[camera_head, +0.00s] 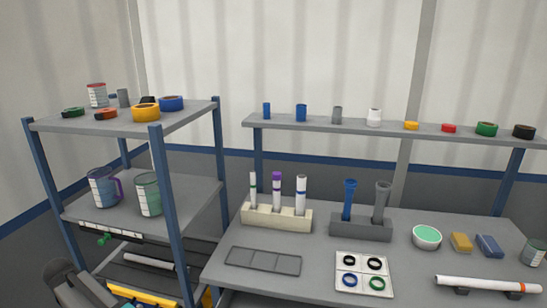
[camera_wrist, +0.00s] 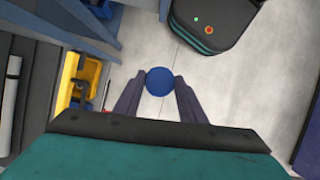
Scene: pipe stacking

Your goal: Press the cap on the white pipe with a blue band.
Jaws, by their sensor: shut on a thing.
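The white pipe with a blue band (camera_head: 301,192) stands upright at the right end of a cream holder (camera_head: 262,221) in the head view. Beside it in the same holder stand a pipe with purple at its top (camera_head: 277,190) and a white pipe with a green band (camera_head: 253,191). In the wrist view my gripper (camera_wrist: 159,82) is shut on a round blue cap (camera_wrist: 159,80), held between the fingertips above the floor, away from the holder. I cannot make out my gripper in the head view.
A grey holder (camera_head: 347,229) with a blue and a grey pipe stands right of the cream one. A grey tray (camera_head: 263,262) and a white tray of rings (camera_head: 366,259) lie in front. A shelf rack (camera_head: 157,190) stands left. A yellow object (camera_wrist: 69,75) shows beside the grip.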

